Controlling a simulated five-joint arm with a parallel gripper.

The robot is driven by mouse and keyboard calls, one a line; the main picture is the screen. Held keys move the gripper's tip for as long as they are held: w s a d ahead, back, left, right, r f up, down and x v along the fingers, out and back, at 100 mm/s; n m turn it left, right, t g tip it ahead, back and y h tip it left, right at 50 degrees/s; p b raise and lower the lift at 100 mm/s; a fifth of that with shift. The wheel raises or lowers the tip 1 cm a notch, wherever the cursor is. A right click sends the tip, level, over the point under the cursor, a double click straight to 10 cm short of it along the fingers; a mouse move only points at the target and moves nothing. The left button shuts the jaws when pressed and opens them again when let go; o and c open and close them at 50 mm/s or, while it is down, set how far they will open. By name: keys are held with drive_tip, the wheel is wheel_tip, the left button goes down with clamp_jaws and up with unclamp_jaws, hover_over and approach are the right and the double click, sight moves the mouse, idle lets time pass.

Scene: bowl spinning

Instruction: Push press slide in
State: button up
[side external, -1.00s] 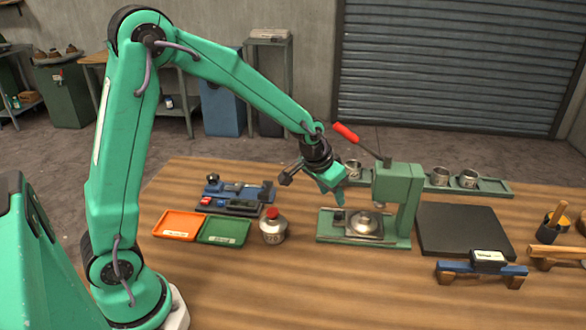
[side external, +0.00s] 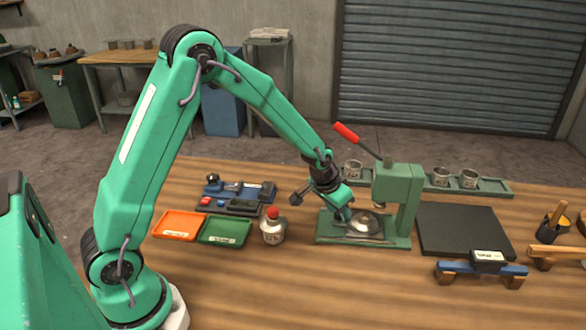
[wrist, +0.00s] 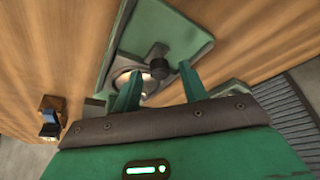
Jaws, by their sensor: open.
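The green press (side external: 398,195) stands on the table with its red lever (side external: 346,132) raised. A grey slide plate (side external: 352,238) lies on the press base, and a shiny round metal piece (side external: 368,226) sits on it, below the ram (side external: 379,206). My gripper (side external: 343,214) is open, low over the left part of the base, beside the metal piece. In the wrist view its fingers (wrist: 158,72) straddle a dark knob (wrist: 158,52); the metal piece is partly hidden behind the left finger. I cannot tell whether the fingers touch the slide.
A red-capped bottle (side external: 273,228) stands left of the press, beside green (side external: 224,232) and orange (side external: 180,225) trays. A black slab (side external: 462,230) lies to the right. A rack with metal cups (side external: 441,177) runs behind the press.

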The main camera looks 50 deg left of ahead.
sight(355, 219)
drive_tip(key=shift+f, duration=0.1)
drive_tip(key=shift+c, duration=0.2)
clamp_jaws()
drive_tip(key=shift+w+d, duration=1.3)
drive_tip(key=shift+d, duration=0.05)
drive_tip(key=shift+c, duration=0.2)
unclamp_jaws()
drive_tip(key=shift+o, duration=0.4)
drive_tip(key=shift+a, duration=0.1)
